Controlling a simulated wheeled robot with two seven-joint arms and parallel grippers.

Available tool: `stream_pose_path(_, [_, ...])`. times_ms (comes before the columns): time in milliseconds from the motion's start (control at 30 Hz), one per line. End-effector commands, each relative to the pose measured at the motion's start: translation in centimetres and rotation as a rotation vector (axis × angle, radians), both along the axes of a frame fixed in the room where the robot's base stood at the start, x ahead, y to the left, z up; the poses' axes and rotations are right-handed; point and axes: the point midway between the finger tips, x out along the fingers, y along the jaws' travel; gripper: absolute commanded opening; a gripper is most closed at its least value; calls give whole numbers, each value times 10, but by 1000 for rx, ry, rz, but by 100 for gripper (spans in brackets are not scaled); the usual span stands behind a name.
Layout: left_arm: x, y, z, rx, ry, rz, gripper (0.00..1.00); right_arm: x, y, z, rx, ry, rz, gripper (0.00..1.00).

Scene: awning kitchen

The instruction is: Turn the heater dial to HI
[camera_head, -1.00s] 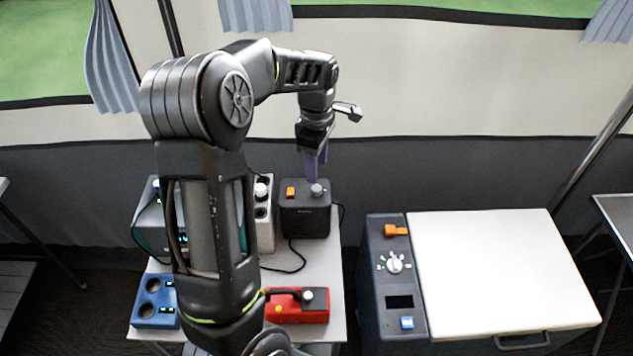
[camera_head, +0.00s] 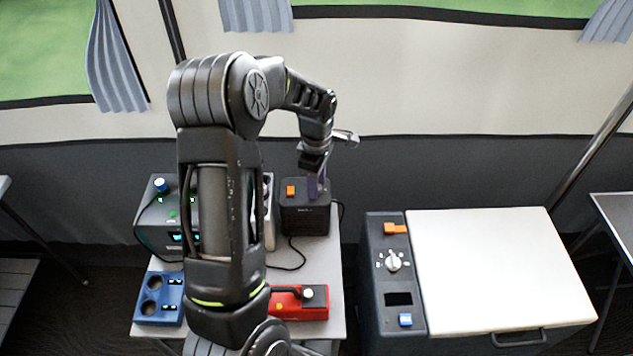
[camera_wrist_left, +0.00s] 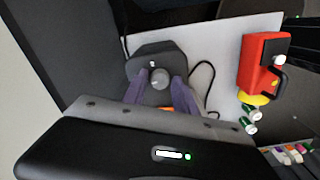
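A black box-shaped heater (camera_head: 305,215) stands at the back right of the small white table, with an orange switch (camera_head: 291,190) on its top. Its round grey dial (camera_wrist_left: 160,79) shows in the left wrist view; in the head view my gripper hides it. The dial's HI mark is too small to read. My left gripper (camera_head: 316,187) points down at the heater's top right. In the left wrist view its two purple fingers (camera_wrist_left: 160,83) are apart, one on each side of the dial. I cannot tell whether they touch it.
A red device (camera_head: 298,303), a blue unit (camera_head: 158,299) and a grey-green box (camera_head: 157,222) share the table (camera_head: 330,265). A black cable (camera_head: 289,260) runs before the heater. A white-lidded chest (camera_head: 490,270) with its own dial (camera_head: 393,262) stands right, across a gap.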

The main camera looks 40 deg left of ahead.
Motion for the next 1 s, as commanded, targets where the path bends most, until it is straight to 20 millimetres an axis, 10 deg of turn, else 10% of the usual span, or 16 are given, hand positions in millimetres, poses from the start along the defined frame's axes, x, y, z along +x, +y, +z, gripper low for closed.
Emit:
stream_pose_path(400, [0,0,0,0,0,0,0,0,0,0,0,0,0,60])
stream_pose_path(1000, [0,0,0,0,-1,-64,0,0,0,-4,1,-1,1,60])
